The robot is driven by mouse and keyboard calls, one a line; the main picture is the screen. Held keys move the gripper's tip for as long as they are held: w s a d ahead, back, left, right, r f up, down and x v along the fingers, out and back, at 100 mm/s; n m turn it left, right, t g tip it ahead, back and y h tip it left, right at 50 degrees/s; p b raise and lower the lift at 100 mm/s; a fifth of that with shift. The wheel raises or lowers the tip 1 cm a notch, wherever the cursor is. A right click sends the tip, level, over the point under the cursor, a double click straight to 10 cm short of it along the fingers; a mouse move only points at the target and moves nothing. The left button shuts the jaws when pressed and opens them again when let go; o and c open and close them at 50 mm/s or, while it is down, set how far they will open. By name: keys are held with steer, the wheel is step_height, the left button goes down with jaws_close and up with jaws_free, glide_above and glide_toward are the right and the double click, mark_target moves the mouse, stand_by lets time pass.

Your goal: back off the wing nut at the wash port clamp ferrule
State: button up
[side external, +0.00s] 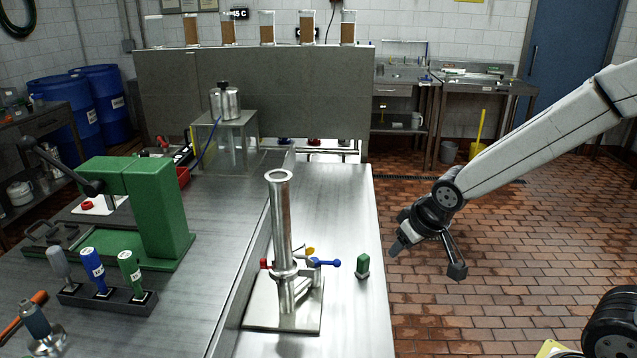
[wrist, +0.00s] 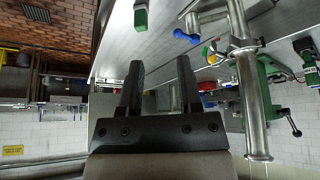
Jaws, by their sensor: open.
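A steel column (side external: 281,220) stands upright on a square plate (side external: 262,318) on the bench; it appears inverted in the wrist view (wrist: 254,105). Around its lower part are a red handle (side external: 264,264), a yellow handle (side external: 309,251) and a blue handle (side external: 326,263). The blue handle (wrist: 184,35) and yellow handle (wrist: 205,52) also show in the wrist view. Which fitting is the wash port clamp ferrule, and where its wing nut sits, I cannot tell. My gripper (side external: 426,260) is open and empty, right of the bench edge and apart from the column.
A small green-topped block (side external: 362,265) stands on the bench between the column and my gripper. A raised stand with a steel vessel (side external: 225,103) is behind. The bench's right strip is mostly clear.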

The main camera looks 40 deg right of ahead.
steer(key=s+a+n+g, duration=0.1)
steer(key=s+a+g, duration=0.1)
steer(key=s, duration=0.4)
steer(key=shift+s+a+g+y, duration=0.3)
steer(key=shift+a+g+y, duration=0.05)
steer(key=shift+g+y, duration=0.05)
steer(key=shift+f, duration=0.1)
steer(key=c, duration=0.3)
steer(key=w+d+f+n+t, duration=0.1)
steer(key=w+d+t, duration=0.15)
steer(key=w, duration=0.55)
steer(key=w+d+f+n+t, duration=0.1)
steer(key=w+d+f+t, duration=0.15)
steer(key=w, duration=0.45)
steer(key=w+a+f+n+t+y, duration=0.4)
steer(key=f+t+y, duration=0.1)
steer(key=y, duration=0.7)
steer(key=shift+w+a+n+y, duration=0.15)
steer(key=shift+a+n+y, duration=0.15)
steer(key=shift+y, duration=0.1)
